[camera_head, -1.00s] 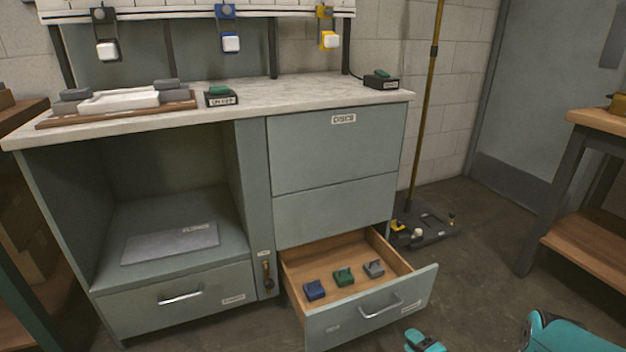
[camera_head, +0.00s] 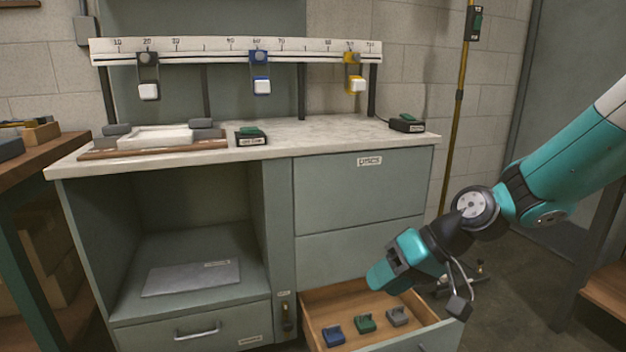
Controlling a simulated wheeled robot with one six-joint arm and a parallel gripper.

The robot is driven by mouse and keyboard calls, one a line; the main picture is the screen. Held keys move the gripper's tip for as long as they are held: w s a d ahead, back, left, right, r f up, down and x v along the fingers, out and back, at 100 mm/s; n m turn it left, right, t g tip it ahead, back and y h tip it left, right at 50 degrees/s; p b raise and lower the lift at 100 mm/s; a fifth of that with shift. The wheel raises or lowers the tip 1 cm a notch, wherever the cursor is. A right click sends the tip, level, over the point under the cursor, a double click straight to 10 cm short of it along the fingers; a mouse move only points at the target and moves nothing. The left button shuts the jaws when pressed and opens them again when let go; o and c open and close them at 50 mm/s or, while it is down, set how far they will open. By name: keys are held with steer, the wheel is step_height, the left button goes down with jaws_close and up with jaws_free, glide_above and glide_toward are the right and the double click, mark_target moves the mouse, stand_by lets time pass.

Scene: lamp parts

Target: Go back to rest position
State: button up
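My gripper (camera_head: 459,305) is at the end of the teal and black arm at the right, above the right side of the open drawer. Its fingers are small and partly hidden in this view, so I cannot tell whether they are open or shut. No held object is visible. The open drawer (camera_head: 318,300) holds a blue block (camera_head: 333,336), a green block (camera_head: 365,323) and a grey block (camera_head: 397,316), side by side on its wooden floor.
A workbench top (camera_head: 310,137) carries a tray (camera_head: 152,143) and two switch boxes, one near the middle (camera_head: 251,137) and one at right (camera_head: 407,123). A ruled rail (camera_head: 203,49) with three hanging sliders spans above. A wooden table (camera_head: 45,155) stands left, a yellow pole (camera_head: 457,110) right.

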steer(key=s+d+r+n+h, duration=0.1)
steer(key=s+r, duration=0.1)
steer(key=s, duration=0.5)
steer(key=s+d+r+n+g+h, duration=0.1)
steer(key=s+r+h, duration=0.15)
steer(key=s, duration=0.55)
steer(key=s+d+r+n+h, duration=0.1)
steer(key=s+r, duration=0.2)
steer(key=s, duration=0.4)
step_height(320, 180, up, 27)
steer(key=p, duration=2.7)
steer(key=shift+a+r, duration=0.15)
steer(key=shift+r, duration=0.05)
